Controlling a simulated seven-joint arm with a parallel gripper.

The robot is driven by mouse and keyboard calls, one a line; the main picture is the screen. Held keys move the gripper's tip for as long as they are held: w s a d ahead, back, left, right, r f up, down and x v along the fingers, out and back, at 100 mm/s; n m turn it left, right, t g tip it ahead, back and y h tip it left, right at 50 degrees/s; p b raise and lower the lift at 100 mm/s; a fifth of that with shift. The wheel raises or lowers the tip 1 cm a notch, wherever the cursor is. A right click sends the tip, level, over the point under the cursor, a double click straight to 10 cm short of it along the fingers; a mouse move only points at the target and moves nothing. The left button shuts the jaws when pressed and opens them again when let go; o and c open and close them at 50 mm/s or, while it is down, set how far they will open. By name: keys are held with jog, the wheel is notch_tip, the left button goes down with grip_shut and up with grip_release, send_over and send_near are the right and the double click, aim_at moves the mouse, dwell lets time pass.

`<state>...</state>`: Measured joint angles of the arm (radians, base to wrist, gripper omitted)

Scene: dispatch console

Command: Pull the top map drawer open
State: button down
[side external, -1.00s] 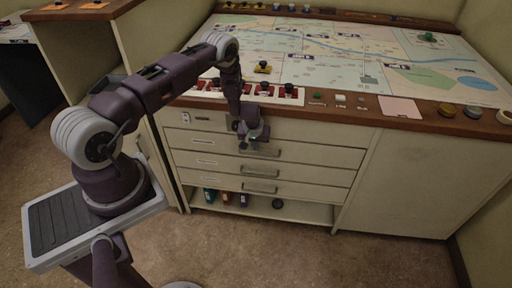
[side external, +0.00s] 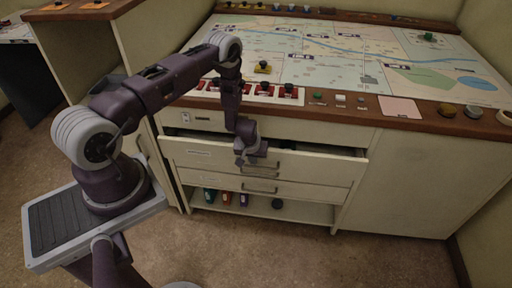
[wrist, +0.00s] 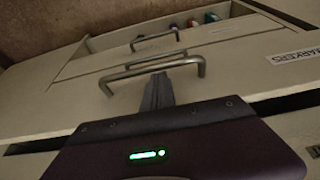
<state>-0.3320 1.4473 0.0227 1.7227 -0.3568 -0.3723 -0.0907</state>
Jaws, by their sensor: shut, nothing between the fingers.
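The top map drawer (side external: 325,165) is part-way open, its front standing out from the cabinet, with a dark gap above it. It also shows in the wrist view (wrist: 235,85), with a label on its front. Its metal handle (wrist: 150,67) is the nearest of the bar handles there. My gripper (wrist: 159,88) is shut with nothing between its fingers. Its fingertips sit at the middle of the handle, seemingly on the drawer side of the bar. In the side view my gripper (side external: 241,160) hides part of the drawer front and handle.
An open shelf (side external: 310,212) at the bottom holds several small coloured items and a dark round one. The map desktop (side external: 330,65) with buttons along its wooden edge lies above. The floor in front is clear.

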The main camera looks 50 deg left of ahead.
jog(key=s+d, duration=2.1)
jog(key=shift+s+d, duration=0.15)
jog(key=shift+s, duration=0.05)
jog(key=w+d+r+m+h, duration=0.1)
jog(key=w+d+r, duration=0.1)
jog(key=r, duration=0.8)
jog(key=w+d+r+m+h, duration=0.1)
jog(key=w+d+r, duration=0.15)
jog(key=r, duration=0.85)
jog(key=w+d+r+m+h, duration=0.1)
jog(key=w+d+r+h, duration=0.15)
jog(key=r, duration=0.75)
jog(key=s+a+r+m+t+y, duration=0.1)
jog(key=s+a+r+m, duration=0.2)
jog(key=s+r, duration=0.3)
jog(key=s+a+r+m+t, duration=0.1)
jog(key=s+a+r, duration=0.5)
jog(key=r, duration=0.6)
jog(key=shift+s+a+m+t+y, duration=0.15)
jog(key=shift+s+m+t+y, duration=0.25)
jog(key=shift+s+m, duration=0.4)
